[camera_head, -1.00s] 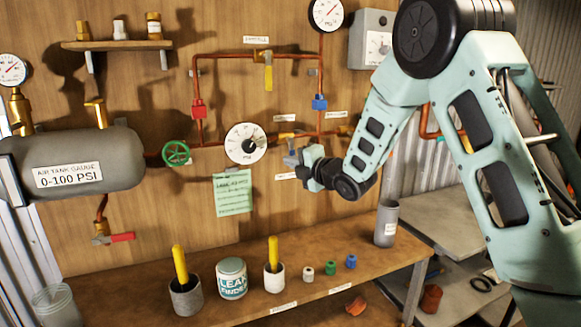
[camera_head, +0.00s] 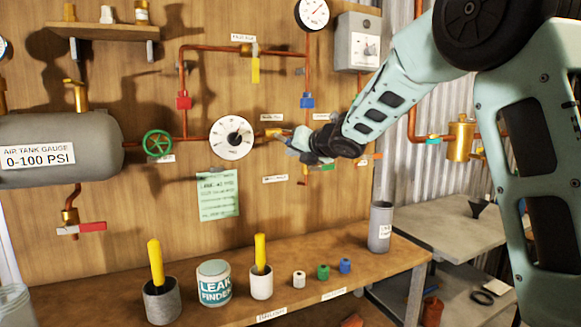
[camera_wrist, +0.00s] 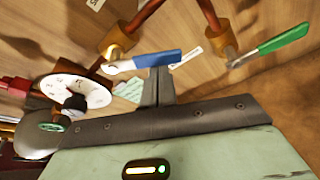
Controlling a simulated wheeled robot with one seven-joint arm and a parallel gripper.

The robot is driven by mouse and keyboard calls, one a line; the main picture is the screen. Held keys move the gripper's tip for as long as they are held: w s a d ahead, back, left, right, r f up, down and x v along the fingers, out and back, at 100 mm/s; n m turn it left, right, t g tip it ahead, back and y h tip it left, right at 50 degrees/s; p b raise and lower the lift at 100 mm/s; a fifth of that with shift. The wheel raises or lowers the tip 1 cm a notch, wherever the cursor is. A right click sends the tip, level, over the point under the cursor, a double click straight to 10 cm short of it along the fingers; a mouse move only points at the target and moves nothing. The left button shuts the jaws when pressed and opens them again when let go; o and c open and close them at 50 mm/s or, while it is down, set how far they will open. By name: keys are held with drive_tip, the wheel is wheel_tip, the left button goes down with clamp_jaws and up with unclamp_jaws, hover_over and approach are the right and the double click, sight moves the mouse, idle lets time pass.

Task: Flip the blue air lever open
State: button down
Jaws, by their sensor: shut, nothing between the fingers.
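The blue lever (camera_wrist: 157,60) shows in the wrist view, lying roughly level, with a white section beside its brass valve (camera_wrist: 116,42). My gripper (camera_wrist: 157,75) is shut and empty. Its fingertips overlap the lower edge of the lever's blue part in the wrist view; I cannot tell whether they touch it. In the head view my gripper (camera_head: 297,142) is at the board, just right of the brass valve (camera_head: 272,131). It largely hides the blue lever there.
A green lever (camera_wrist: 283,39) on another brass valve is to the right. The white dial gauge (camera_head: 231,137) and green handwheel (camera_head: 158,143) are to the left. A yellow lever (camera_head: 255,68) hangs above. The bench (camera_head: 285,290) below holds cups, a can and small caps.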

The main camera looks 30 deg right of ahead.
drive_tip(key=shift+d+r+n+h+b, duration=0.5)
drive_tip(key=shift+r+n+h+b, duration=0.15)
drive_tip(key=shift+n, duration=0.55)
drive_tip(key=shift+a, duration=0.1)
drive_tip(key=shift+a+r, duration=0.2)
drive_tip(key=shift+a, duration=0.5)
